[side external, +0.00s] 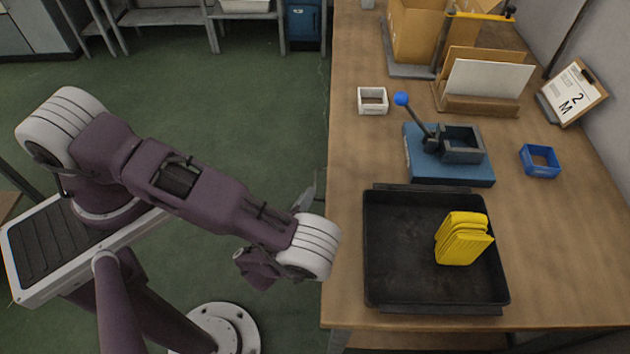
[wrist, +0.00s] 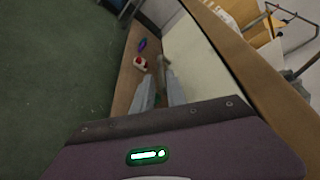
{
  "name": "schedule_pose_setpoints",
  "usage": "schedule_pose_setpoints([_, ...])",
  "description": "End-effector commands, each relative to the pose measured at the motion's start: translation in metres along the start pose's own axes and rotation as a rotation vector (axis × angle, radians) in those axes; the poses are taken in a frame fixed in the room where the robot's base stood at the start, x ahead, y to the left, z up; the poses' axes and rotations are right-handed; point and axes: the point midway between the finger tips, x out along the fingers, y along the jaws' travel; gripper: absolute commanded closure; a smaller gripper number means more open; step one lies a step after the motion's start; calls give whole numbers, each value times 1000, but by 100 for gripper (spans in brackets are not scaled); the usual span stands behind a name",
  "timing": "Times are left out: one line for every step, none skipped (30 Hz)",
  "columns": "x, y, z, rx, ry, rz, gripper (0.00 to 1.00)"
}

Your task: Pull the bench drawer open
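The bench (side external: 345,200) is a wooden table in the side external view; its drawer front is hidden there. In the wrist view a pale panel (wrist: 215,60) runs beneath the bench top's wooden edge and seems to be the drawer front, with no open drawer seen. A small grey piece (wrist: 162,66), perhaps the handle, shows near its lower left. My gripper (wrist: 162,82) points toward that piece, its two grey fingers apart with nothing seen held. I cannot tell whether they are around the piece. In the side external view my wrist mostly hides the gripper, left of the bench's edge.
A black tray (side external: 400,290) with yellow folded cloth (side external: 463,238) stands near the bench's left edge. A blue-based press (side external: 450,168) stands behind it. In the wrist view a red and white item (wrist: 139,63) and a purple item (wrist: 142,45) lie on a lower wooden surface.

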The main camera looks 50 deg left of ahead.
Motion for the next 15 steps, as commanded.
schedule_pose_setpoints([0,-1,0,6,0,-15,82])
schedule_pose_setpoints([0,-1,0,7,0,-18,82])
schedule_pose_setpoints([2,-2,1,6,-1,-19,82])
schedule_pose_setpoints([5,-2,1,6,-2,-18,82])
schedule_pose_setpoints([9,-2,1,6,-2,-17,82])
schedule_pose_setpoints([17,-1,2,5,-4,-16,82])
schedule_pose_setpoints([23,-2,1,5,-3,-16,82])
schedule_pose_setpoints([29,-1,2,5,-5,-15,82])
schedule_pose_setpoints([38,-1,2,4,-4,-14,82])
schedule_pose_setpoints([43,-1,2,3,-5,-14,82])
schedule_pose_setpoints([49,-1,2,4,-3,-13,82])
schedule_pose_setpoints([55,-1,2,4,-4,-13,82])
schedule_pose_setpoints([59,-2,1,4,-3,-13,82])
schedule_pose_setpoints([63,-1,1,4,-3,-12,82])
schedule_pose_setpoints([66,-2,1,4,-2,-13,82])
